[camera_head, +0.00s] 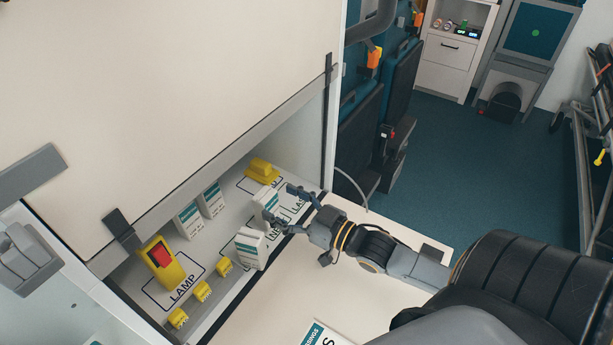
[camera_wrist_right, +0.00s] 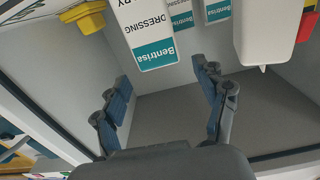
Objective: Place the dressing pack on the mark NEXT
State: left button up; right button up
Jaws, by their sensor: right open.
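A white and teal dressing pack (camera_head: 265,200) stands upright on the shelf, at the back of the outlined mark with the partly hidden letters of NEXT (camera_head: 277,229). I cannot tell whether its whole base is inside the outline. My right gripper (camera_head: 285,206) is open, its fingers pointing into the shelf at this pack. In the right wrist view the pack (camera_wrist_right: 147,35) reads "Bentrisa DRESSING" and appears upside down, beyond and between the spread fingertips (camera_wrist_right: 165,82), with no contact visible. My left gripper is not in view.
Two similar packs (camera_head: 201,209) stand behind, and another white item (camera_head: 251,247) stands left of the gripper. A yellow piece (camera_head: 261,172) is at the far end. The raised cabinet door (camera_head: 150,90) overhangs.

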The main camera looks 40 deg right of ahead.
jog(key=v, duration=0.6)
jog(key=shift+s, duration=0.3)
jog(key=shift+d, duration=0.15)
